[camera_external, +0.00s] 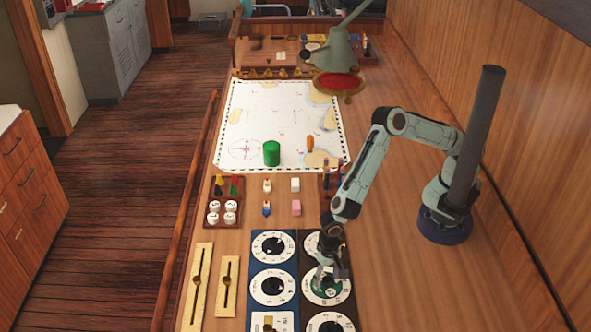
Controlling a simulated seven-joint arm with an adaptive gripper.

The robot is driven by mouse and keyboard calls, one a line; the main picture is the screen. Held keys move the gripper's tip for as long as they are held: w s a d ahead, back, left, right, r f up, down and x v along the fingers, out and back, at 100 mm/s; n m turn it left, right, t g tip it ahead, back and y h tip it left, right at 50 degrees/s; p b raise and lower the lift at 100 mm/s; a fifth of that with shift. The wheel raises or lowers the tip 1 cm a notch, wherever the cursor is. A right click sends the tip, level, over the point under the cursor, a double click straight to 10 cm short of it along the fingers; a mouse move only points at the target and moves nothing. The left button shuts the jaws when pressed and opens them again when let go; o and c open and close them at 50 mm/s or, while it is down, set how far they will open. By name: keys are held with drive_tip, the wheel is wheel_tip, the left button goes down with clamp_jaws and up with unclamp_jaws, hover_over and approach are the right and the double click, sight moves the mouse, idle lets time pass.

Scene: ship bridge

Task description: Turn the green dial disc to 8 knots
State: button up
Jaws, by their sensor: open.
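The green dial disc (331,293) is the middle dial of the right-hand dark panel at the front of the table. My gripper (325,281) is open and points down over this dial. Its fingers are at or just above the disc; I cannot tell whether they touch it. The dial's numbers and its pointer setting are too small and too hidden to read.
White dials (273,245) sit on a blue panel to the left, with brass sliders (200,285) beyond. Blocks, a rack and a tray of pieces (225,200) stand behind. A chart (275,115) holds a green cylinder (271,153). Bare wood lies right of the panels.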

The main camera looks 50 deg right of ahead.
clamp_jaws()
drive_tip(key=shift+n, duration=0.3)
drive_tip(key=n, duration=0.3)
drive_tip(key=shift+n, duration=2)
